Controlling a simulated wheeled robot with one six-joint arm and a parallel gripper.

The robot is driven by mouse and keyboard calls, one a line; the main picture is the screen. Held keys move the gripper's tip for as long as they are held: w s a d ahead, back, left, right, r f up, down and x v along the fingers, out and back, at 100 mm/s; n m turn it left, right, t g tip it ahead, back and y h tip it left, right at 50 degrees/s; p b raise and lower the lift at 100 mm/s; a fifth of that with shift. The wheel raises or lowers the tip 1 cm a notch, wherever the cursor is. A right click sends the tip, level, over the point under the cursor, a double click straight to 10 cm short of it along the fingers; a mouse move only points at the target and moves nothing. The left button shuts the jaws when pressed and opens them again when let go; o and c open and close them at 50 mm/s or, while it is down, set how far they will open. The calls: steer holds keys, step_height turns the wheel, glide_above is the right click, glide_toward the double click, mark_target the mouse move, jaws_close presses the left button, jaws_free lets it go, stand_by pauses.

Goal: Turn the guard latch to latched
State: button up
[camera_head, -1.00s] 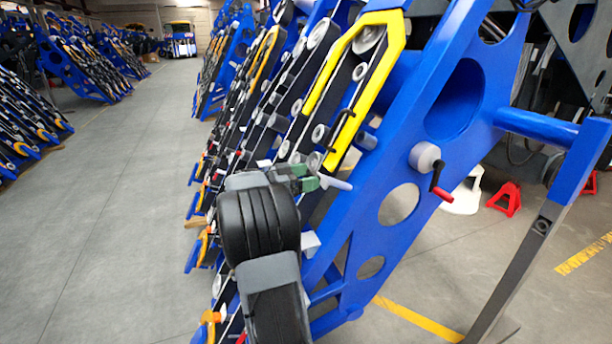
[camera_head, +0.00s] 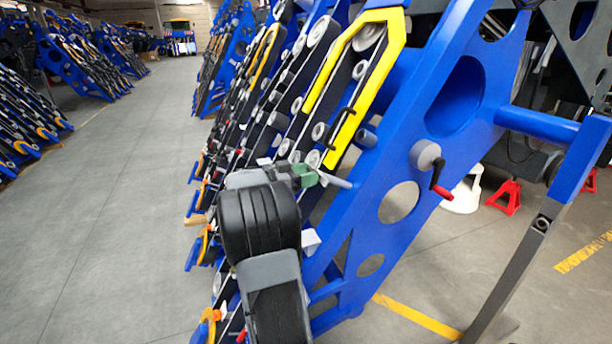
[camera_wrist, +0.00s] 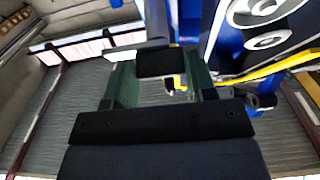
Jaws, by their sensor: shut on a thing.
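The yellow guard (camera_head: 388,50) runs along the upper part of the blue frame in the head view. My gripper (camera_head: 304,175), with green fingers, is at the guard's lower end, beside a pale grey bar (camera_head: 335,180) that juts out to the right. In the wrist view, my gripper (camera_wrist: 160,70) has its two green fingers either side of a dark block (camera_wrist: 160,63), which I take to be the latch handle. The fingers are shut on it. My arm hides much of the latch in the head view, so its exact angle cannot be told.
The blue frame (camera_head: 450,150) rises close on the right. A crank with a red handle (camera_head: 441,190) sticks out from it. Rollers and black rails stand close behind my gripper. Red stands (camera_head: 505,197) are on the floor behind. The grey floor (camera_head: 110,220) at left is clear.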

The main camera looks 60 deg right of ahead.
steer(key=shift+f, duration=0.1)
steer(key=n+t+b, duration=0.1)
steer(key=n+t, duration=0.2)
steer(key=n, duration=0.4)
steer(key=r+n+t+y+b, duration=0.1)
steer(key=n+t, duration=0.2)
steer(key=n, duration=0.4)
steer(key=s+n+t+b, duration=0.1)
steer(key=n+t, duration=0.3)
steer(key=n, duration=0.3)
steer(key=shift+s+a+r+y, duration=0.1)
steer(key=shift+a+r+y, duration=0.1)
steer(key=shift+y, duration=0.1)
steer(key=shift+d+f+n, duration=0.1)
steer(key=shift+f+n, duration=0.05)
steer(key=shift+n, duration=0.15)
